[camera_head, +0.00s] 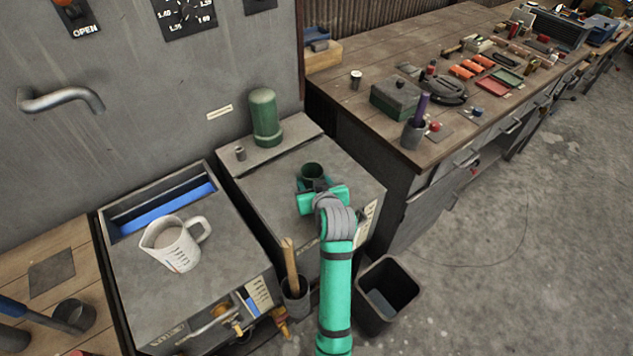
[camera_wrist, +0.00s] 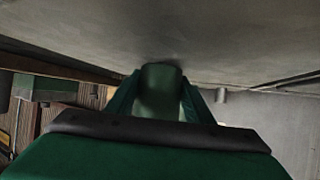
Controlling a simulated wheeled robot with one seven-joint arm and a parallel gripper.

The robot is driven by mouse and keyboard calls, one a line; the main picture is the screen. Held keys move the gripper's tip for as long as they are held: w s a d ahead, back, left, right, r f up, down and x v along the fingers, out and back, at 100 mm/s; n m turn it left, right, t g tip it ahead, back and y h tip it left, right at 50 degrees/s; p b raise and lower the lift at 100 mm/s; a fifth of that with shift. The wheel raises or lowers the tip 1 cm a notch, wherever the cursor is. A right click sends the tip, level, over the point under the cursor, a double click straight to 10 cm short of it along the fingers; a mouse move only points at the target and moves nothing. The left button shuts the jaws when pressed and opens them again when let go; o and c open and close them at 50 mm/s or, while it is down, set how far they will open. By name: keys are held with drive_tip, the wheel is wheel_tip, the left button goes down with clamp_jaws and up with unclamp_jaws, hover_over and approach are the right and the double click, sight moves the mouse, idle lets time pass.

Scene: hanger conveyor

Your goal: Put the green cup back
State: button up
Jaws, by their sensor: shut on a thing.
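The green cup (camera_head: 312,171) is dark green and open at the top. It stands upright between the fingers of my gripper (camera_head: 314,184), over the top of the grey cabinet (camera_head: 265,185). I cannot tell whether its base touches that top. In the wrist view the cup (camera_wrist: 160,88) shows between the two green fingers of my gripper (camera_wrist: 160,103), which are shut on it. My gripper hides part of the cup in both views.
A tall green canister (camera_head: 265,118) and a small grey cylinder (camera_head: 240,153) stand on the cabinet's rear ledge. A white measuring jug (camera_head: 172,246) stands on the unit to the left. A dark bin (camera_head: 387,290) is on the floor at right. A cluttered workbench (camera_head: 385,140) stands behind.

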drive_tip(key=shift+f, duration=0.35)
drive_tip(key=o, duration=1.1)
drive_tip(key=shift+r, duration=0.1)
drive_tip(key=shift+s+d+r, duration=0.1)
drive_tip(key=shift+s+r, duration=0.05)
drive_tip(key=shift+s, duration=0.05)
drive_tip(key=v, duration=1.1)
drive_tip(key=shift+s+r, duration=0.1)
drive_tip(key=shift+s, duration=0.2)
